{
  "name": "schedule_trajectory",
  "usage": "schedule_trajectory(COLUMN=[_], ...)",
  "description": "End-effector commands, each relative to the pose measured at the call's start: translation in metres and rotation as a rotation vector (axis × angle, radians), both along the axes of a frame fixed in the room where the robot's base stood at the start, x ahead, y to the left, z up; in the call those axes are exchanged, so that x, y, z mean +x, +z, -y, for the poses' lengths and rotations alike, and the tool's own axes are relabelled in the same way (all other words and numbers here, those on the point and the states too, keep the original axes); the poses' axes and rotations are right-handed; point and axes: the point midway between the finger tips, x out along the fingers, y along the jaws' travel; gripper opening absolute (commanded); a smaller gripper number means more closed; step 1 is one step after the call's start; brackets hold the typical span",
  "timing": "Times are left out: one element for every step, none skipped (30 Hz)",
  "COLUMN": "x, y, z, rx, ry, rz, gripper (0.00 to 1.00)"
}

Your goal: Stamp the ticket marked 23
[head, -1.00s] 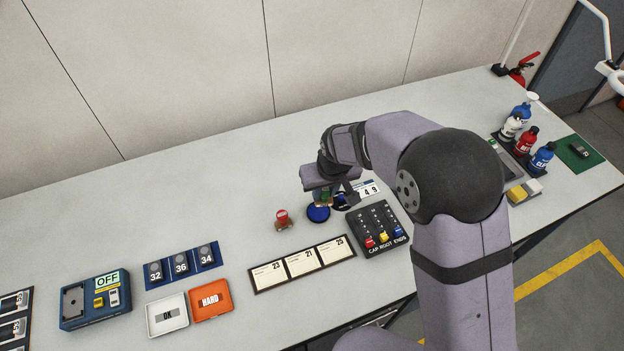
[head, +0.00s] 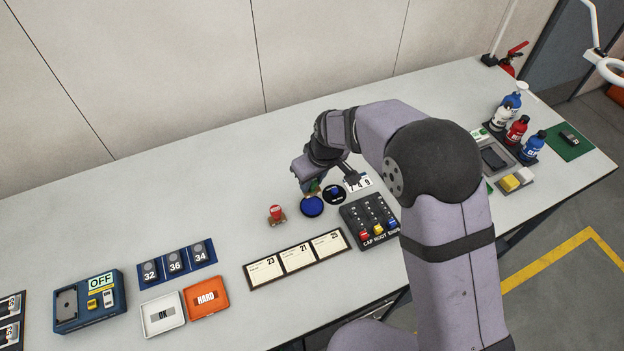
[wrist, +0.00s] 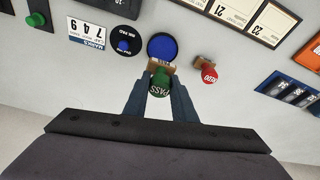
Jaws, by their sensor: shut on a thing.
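Three tickets marked 23 (head: 264,271), 21 (head: 297,258) and 25 (head: 329,243) lie side by side in a dark frame on the table. A blue round ink pad (head: 311,207) lies behind them; it also shows in the wrist view (wrist: 162,46). My gripper (wrist: 160,92) is shut on the green-knobbed stamp lettered PASS (wrist: 160,84), at the pad's edge. I cannot tell whether the stamp touches the pad. The red-knobbed stamp (head: 276,214) stands free to the left of the pad, and to its right in the wrist view (wrist: 208,73).
A black switch box (head: 369,219) stands right of the tickets. White OK (head: 163,315) and orange HARD (head: 206,298) trays lie to the left. Table behind is clear.

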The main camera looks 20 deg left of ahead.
Motion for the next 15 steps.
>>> schedule_trajectory(x=[0.0,0.0,0.0,0.0,0.0,-0.001,-0.001,-0.001,-0.001,-0.001,0.0,0.0,0.0,0.0,0.0], y=[-0.005,-0.008,-0.011,-0.013,-0.016,-0.019,-0.022,-0.025,-0.028,-0.031,-0.034,-0.037,-0.039,-0.042,-0.044], z=[0.0,0.0,0.0,0.0,0.0,0.0,0.0,0.0,0.0,0.0,0.0,0.0,0.0,0.0,0.0], rx=[-0.001,-0.001,-0.001,-0.001,-0.001,-0.001,-0.001,-0.001,-0.001,-0.001,-0.002,-0.001,-0.001,-0.001,0.0], ry=[0.0,0.0,0.0,0.0,0.0,0.0,0.0,0.0,0.0,0.0,0.0,0.0,0.0,0.0,0.0], rz=[-0.001,-0.001,-0.001,-0.002,-0.002,-0.002,-0.002,-0.002,-0.002,-0.002,-0.001,-0.001,-0.001,-0.001,0.0], gripper=[0.1,0.1,0.1,0.1,0.1,0.1,0.1,0.1,0.1,0.1,0.1,0.1,0.1,0.1,0.1])
